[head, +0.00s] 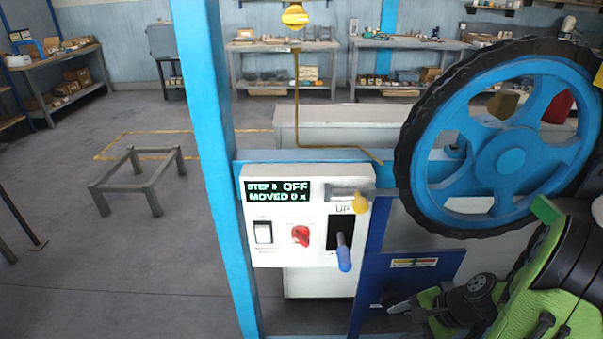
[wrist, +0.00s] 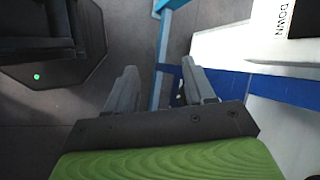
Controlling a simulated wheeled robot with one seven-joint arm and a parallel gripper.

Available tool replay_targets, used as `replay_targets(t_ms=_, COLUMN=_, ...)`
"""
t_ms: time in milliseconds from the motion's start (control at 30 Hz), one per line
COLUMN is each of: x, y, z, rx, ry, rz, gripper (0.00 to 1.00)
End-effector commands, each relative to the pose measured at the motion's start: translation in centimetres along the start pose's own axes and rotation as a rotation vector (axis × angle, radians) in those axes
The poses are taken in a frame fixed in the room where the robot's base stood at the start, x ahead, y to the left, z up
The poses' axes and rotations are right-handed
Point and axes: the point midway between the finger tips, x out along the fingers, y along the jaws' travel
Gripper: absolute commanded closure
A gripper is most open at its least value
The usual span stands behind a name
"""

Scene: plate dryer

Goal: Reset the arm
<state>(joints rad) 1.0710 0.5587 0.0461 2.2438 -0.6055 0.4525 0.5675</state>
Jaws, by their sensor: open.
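My arm (head: 545,275), green and black, is folded at the lower right of the head view. My gripper (wrist: 158,75) shows in the wrist view with its two grey fingers spread apart and nothing between them. It points down past a blue frame bar (wrist: 165,45). A white control box (head: 290,240) stands to the left of my arm, apart from it. Its display (head: 278,191) reads OFF and MOVED 0. It carries a white rocker switch (head: 263,232), a red knob (head: 300,235) and a blue-handled lever (head: 343,255) below the word UP.
A large blue wheel with a black rim (head: 505,145) stands close above my arm. A blue post (head: 212,150) rises left of the control box. A dark blue panel (head: 425,270) is beside my arm. A low grey stand (head: 140,180) sits on otherwise open floor at left.

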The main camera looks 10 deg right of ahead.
Motion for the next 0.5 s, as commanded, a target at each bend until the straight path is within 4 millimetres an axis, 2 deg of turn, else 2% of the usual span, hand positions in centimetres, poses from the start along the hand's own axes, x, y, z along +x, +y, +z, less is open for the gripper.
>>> replay_targets(t_ms=33, x=-1.8, y=-2.1, z=2.5, rx=-0.145, ry=0.032, rz=0.064, gripper=0.46)
replay_targets(t_ms=100, x=-3.8, y=-3.9, z=5.9, rx=-0.338, ry=0.072, rz=0.148, gripper=0.46)
replay_targets(t_ms=233, x=-7.7, y=-6.2, z=12.3, rx=-0.677, ry=0.153, rz=0.264, gripper=0.46)
replay_targets(t_ms=367, x=-11.9, y=-6.7, z=18.6, rx=-0.987, ry=0.239, rz=0.325, gripper=0.46)
replay_targets(t_ms=400, x=-13.2, y=-6.5, z=20.3, rx=-1.075, ry=0.265, rz=0.332, gripper=0.46)
replay_targets(t_ms=500, x=-15.9, y=-5.5, z=23.7, rx=-1.261, ry=0.319, rz=0.329, gripper=0.46)
